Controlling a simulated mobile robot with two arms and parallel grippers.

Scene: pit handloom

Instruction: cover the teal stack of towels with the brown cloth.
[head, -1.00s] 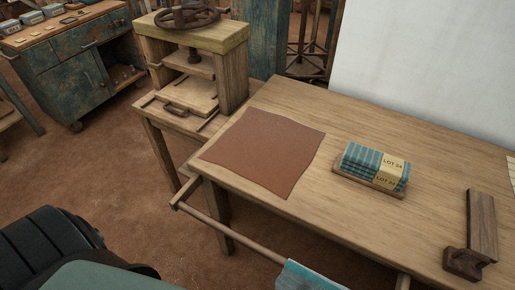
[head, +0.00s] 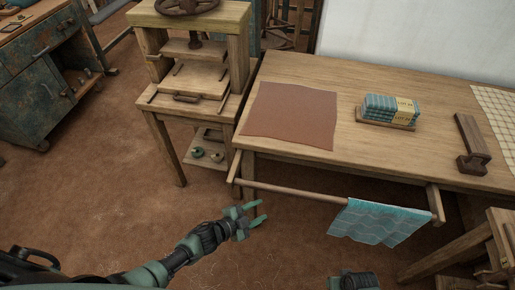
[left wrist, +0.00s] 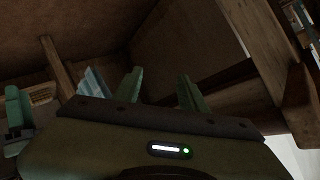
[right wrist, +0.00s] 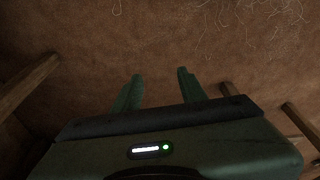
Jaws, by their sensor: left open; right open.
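The brown cloth (head: 291,115) lies flat and spread on the wooden table, near its left end. The teal stack of towels (head: 385,105), with a cream paper band, sits on a small wooden board (head: 372,121) to the right of the cloth, apart from it and uncovered. My left gripper (head: 259,211) is open and empty, over the floor in front of the table and below the front rail. Its two open fingers show in the left wrist view (left wrist: 161,88). My right gripper (right wrist: 160,83) is open and empty above the brown floor in the right wrist view.
A front rail (head: 290,191) juts from the table, with a teal cloth (head: 379,223) hanging on it. A wooden press (head: 191,60) stands left of the table. A wooden tool (head: 470,138) and a checked cloth (head: 497,110) are at the right. Bare tabletop surrounds the stack.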

